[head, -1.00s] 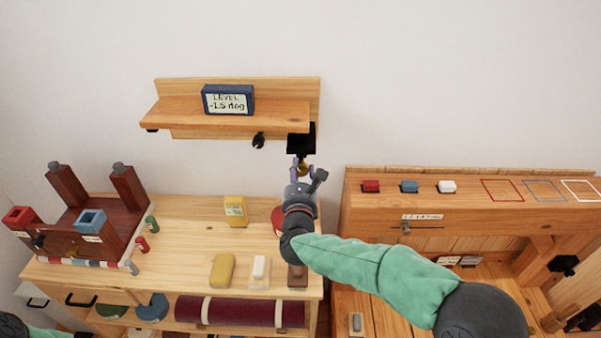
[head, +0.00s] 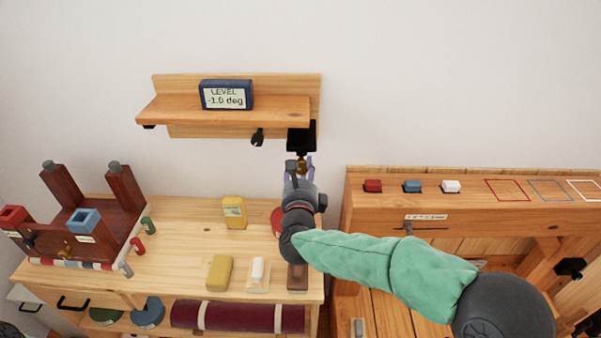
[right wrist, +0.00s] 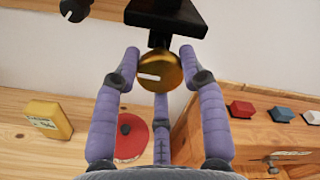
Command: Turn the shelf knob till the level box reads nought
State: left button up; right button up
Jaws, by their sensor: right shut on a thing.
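The level box (head: 226,95) stands on the wooden wall shelf (head: 180,108) in the head view and reads -1.0 deg. The brass shelf knob (right wrist: 160,71) hangs below a black bracket (head: 301,137) under the shelf's right end. In the right wrist view it has a white mark on its left side. My right gripper (right wrist: 160,80) is shut on the knob from below, with its purple fingers around it. It also shows in the head view (head: 301,168), where it partly hides the knob. My left gripper is not in view.
Below the shelf is a wooden bench (head: 180,235) with a yellow box (head: 234,212), a yellow block (head: 219,273) and a dark red stool-like piece (head: 75,215). To the right, a ledge holds red (head: 373,186), blue (head: 412,186) and white (head: 451,186) blocks.

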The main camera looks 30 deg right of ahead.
jog(key=n, duration=0.2)
jog(key=f+n, duration=0.1)
jog(key=shift+n, duration=0.4)
jog(key=n+p, duration=0.1)
jog(key=n, duration=0.3)
jog(key=shift+r+n, duration=0.15)
jog(key=shift+n, duration=0.15)
jog(key=n+p, duration=0.1)
jog(key=n, duration=0.3)
jog(key=shift+r+p, duration=0.1)
jog(key=shift+p, duration=0.2)
jog(key=n+p, duration=0.2)
jog(key=n, duration=0.3)
jog(key=shift+d+r+n, duration=0.1)
jog(key=shift+r+n, duration=0.05)
jog(key=shift+n, duration=0.15)
jog(key=shift+r, duration=0.1)
jog(key=o, duration=1.2)
jog(key=shift+d, duration=0.1)
jog(key=shift+c, duration=0.2)
